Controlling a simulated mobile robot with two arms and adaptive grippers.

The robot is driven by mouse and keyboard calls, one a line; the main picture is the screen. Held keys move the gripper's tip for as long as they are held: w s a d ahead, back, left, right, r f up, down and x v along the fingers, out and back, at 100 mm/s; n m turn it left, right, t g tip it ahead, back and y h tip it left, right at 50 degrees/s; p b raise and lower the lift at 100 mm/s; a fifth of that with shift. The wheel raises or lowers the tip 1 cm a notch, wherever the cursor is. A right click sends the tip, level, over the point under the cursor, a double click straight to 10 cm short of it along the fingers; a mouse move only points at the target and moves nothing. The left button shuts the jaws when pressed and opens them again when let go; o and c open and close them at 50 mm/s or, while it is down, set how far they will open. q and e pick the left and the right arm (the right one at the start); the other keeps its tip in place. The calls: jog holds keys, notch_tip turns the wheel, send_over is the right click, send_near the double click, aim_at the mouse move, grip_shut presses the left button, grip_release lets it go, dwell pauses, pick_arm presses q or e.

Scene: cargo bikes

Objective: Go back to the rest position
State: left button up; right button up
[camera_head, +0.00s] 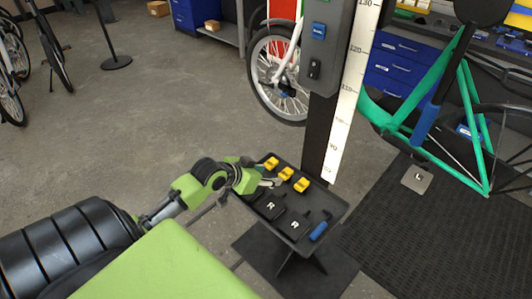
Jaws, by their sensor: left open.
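My left arm comes in from the left, and its green and black gripper (272,183) is over the left side of a dark tray (331,202) on a stand. Its fingers are apart and I see nothing between them. In the tray lie several yellow pieces (301,184) along the back and black pedals marked R (295,226) towards the front. The gripper and wrist hide part of the tray's left side. My right gripper is not in view.
A grey post with a measuring scale (352,90) rises behind the tray. Blue drawers (400,65) stand behind.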

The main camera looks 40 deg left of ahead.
pick_arm(q)
jog(key=shift+s+r, duration=0.2)
jog(key=shift+s, duration=0.05)
dwell(0.4)
